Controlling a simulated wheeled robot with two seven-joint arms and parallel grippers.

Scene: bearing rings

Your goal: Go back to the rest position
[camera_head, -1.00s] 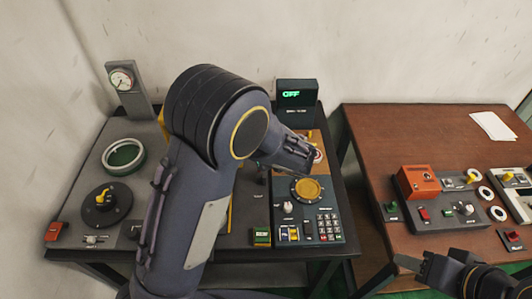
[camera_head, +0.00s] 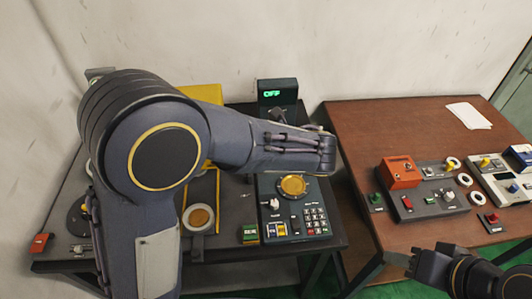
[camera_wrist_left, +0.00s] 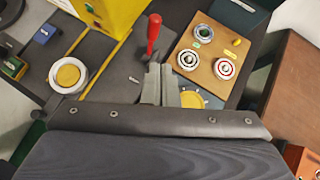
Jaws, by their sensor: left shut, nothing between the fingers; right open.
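My left arm crosses the left bench in the head view, its wrist over the back of the keypad panel. Its fingertips are hidden there. In the left wrist view my left gripper (camera_wrist_left: 160,85) is shut and empty, above the bench near a red-handled lever (camera_wrist_left: 152,35) and a wooden board (camera_wrist_left: 208,60) with round fittings. My right gripper (camera_head: 408,263) is open and empty at the lower right of the head view, in front of the brown table. A pale ring around a golden disc (camera_head: 199,218) lies on the left bench, also visible in the left wrist view (camera_wrist_left: 68,75).
A display (camera_head: 277,94) reading OFF stands behind the keypad panel (camera_head: 295,220). A yellow box (camera_wrist_left: 110,12) stands on the left bench. The brown table (camera_head: 370,125) holds an orange box (camera_head: 400,172), white rings and panels; its back left is clear. A gap separates the tables.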

